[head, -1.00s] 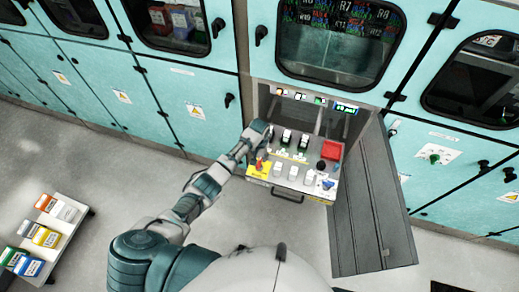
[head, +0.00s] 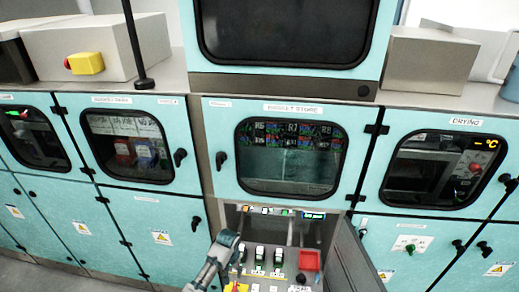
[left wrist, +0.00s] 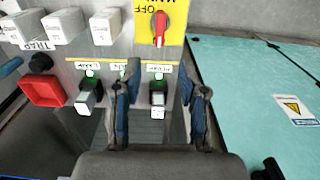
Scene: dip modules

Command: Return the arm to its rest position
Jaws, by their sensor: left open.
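My left arm comes up from the bottom edge of the head view, and its gripper (head: 228,243) is at the left side of the pulled-out control panel (head: 273,283). In the left wrist view the two fingers of the left gripper (left wrist: 161,100) are spread. A rocker switch (left wrist: 158,96) with a green light shows between them. I cannot tell whether the fingers touch it. A second such switch (left wrist: 88,96) is outside the fingers, to the left. My right gripper is in neither view.
A red square button (head: 309,261) is on the panel's right. A red-and-yellow rotary switch (left wrist: 160,27) is near the gripper. An open grey door (head: 357,262) stands right of the panel. Teal cabinets line the wall.

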